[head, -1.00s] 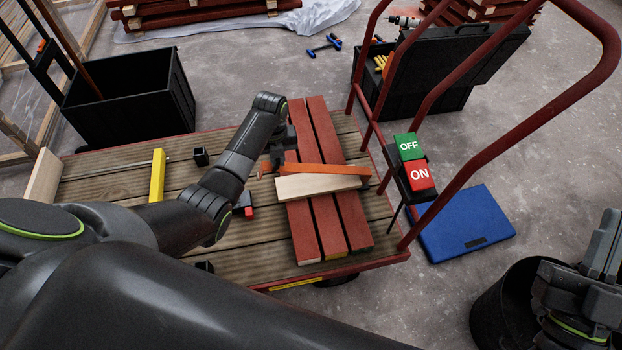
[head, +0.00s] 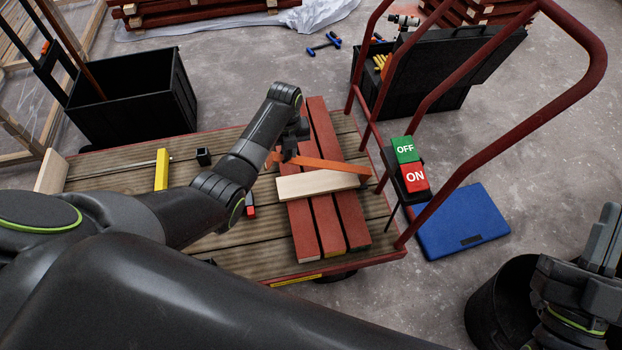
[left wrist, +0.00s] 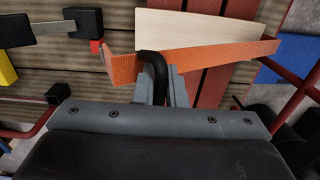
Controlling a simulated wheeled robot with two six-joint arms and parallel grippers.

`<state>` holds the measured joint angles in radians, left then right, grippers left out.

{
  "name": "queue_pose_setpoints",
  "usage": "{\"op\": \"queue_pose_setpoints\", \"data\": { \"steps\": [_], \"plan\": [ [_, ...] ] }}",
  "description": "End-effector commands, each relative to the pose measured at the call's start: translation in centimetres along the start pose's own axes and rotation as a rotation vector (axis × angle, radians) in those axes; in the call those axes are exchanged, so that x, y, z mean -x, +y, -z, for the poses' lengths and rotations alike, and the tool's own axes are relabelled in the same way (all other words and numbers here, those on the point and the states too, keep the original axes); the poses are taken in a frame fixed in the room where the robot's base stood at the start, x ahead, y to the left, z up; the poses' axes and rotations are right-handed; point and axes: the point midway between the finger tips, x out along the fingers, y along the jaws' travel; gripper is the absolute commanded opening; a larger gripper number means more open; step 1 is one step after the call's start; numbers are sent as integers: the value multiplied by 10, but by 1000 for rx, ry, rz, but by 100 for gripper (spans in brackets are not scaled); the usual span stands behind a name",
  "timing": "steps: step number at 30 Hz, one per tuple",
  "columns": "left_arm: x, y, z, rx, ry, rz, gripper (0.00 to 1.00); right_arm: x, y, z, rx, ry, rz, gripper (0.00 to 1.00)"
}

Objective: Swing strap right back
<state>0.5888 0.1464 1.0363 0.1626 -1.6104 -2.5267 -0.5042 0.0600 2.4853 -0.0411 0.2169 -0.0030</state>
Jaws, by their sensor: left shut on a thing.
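The orange strap (head: 335,166) lies slantwise over a pale wood board (head: 305,186), which crosses several red battens (head: 322,120) on the cart. It also shows in the left wrist view (left wrist: 215,53), with the pale board (left wrist: 200,27) behind it. My left gripper (head: 290,153) is at the strap's left part. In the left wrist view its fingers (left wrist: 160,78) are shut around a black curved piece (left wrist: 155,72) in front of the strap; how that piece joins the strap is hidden. My right gripper (head: 602,240) is at the lower right, away from the cart; its jaw gap is unclear.
The cart's red handle rail (head: 480,160) rises at the right, with a green and red OFF/ON block (head: 409,164) on it. A black bin (head: 135,115) stands behind left, a blue case (head: 463,222) on the floor.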

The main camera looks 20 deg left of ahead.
Motion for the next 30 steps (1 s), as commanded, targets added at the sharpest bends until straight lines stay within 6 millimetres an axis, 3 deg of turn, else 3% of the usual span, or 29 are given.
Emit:
{"op": "queue_pose_setpoints", "data": {
  "steps": [30],
  "plan": [
    [25,-37,4,-2,9,6,0,-13,3,17,0,0,0,0]
  ]
}}
